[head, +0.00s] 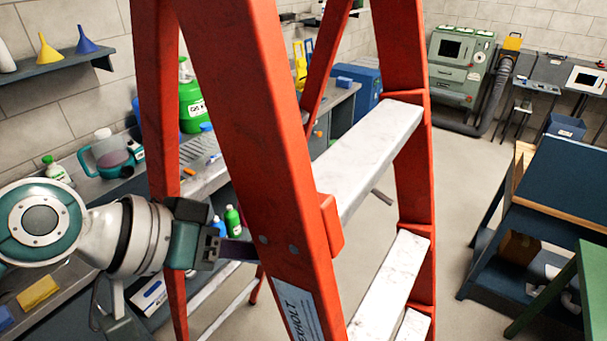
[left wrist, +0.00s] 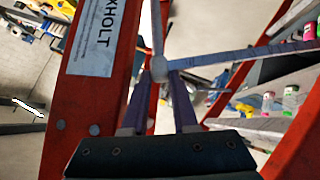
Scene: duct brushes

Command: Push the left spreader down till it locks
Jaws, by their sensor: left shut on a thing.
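A red stepladder (head: 262,130) with pale steps stands open in front of me. In the left wrist view its left spreader (left wrist: 235,56) is a grey metal bar with a round hinge. One arm runs up and one runs right from the hinge, so it is bent there. My left gripper (left wrist: 158,112) is shut on the spreader at the hinge, a finger on each side. In the head view the left gripper (head: 238,250) is beside the ladder's near red rail, which hides the fingertips and most of the spreader. My right gripper is not in view.
A workbench (head: 205,150) with bottles and a green jug (head: 192,105) runs behind the ladder on the left. A blue table (head: 560,175) and a green machine (head: 460,65) stand at right. The floor between them and the ladder is clear.

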